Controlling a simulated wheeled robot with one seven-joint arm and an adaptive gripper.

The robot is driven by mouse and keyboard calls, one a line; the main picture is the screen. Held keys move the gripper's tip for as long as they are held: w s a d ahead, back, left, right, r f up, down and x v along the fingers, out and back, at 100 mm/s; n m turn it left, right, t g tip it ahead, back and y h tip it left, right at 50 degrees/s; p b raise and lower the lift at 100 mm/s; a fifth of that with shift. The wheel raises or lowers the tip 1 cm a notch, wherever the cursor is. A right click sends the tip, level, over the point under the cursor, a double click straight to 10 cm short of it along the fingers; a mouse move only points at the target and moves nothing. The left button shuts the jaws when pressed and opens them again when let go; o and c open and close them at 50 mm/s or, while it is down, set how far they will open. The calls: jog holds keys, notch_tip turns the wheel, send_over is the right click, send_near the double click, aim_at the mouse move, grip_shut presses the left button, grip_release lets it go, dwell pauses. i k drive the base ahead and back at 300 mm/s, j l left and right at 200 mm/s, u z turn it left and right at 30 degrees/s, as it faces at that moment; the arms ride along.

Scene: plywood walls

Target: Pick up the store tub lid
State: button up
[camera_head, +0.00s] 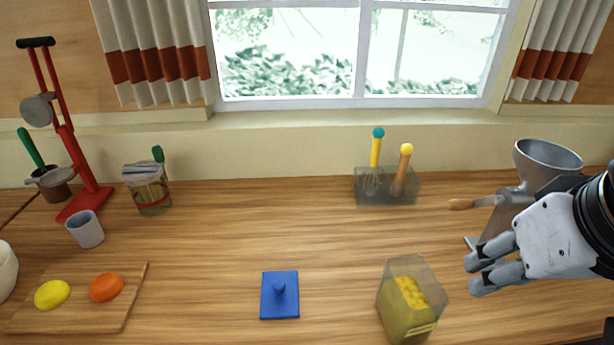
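A flat blue square lid with a small round knob (279,306) lies on the wooden counter, left of the tub. A clear tub (408,295) with yellow contents stands to its right, with its top uncovered. My gripper (472,276) is at the right, beside the tub and well apart from the lid. Its fingers are spread apart, and I see nothing between them.
A grey grinder (546,158) stands behind my gripper. A clear utensil holder (400,192) is at the back. A cutting board (90,318) with fruit, a grey cup (85,229), a jar (149,196) and a red press (72,150) are left. The counter around the lid is clear.

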aim_at(279, 292)
jog(key=j, duration=0.75)
jog(key=k+j, duration=0.15)
jog(key=j, duration=0.6)
jog(key=j+z, duration=0.1)
jog(key=j, duration=0.65)
jog(key=k, duration=0.05)
